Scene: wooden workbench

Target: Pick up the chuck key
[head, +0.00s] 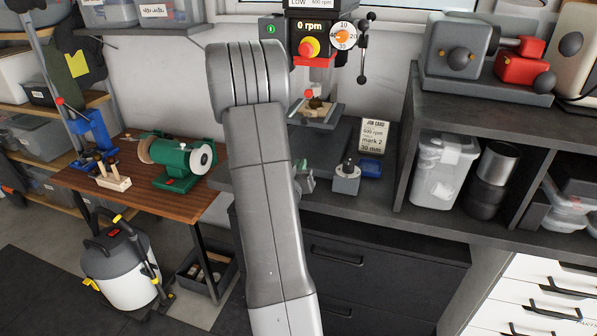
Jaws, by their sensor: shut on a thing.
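My gripper (305,177) shows only in part, just right of my arm link, over the grey bench beside the drill press. Most of it is hidden behind my arm. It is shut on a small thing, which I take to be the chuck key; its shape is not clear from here. A small grey block (346,184) with a dark top stands on the bench to the right of my gripper, apart from it.
A job card (374,136) and a blue item (371,167) are near the block. The drill press (321,30) stands behind. A green bench grinder (178,158) is on the wooden table at left. A shelf unit (412,175) bounds the right.

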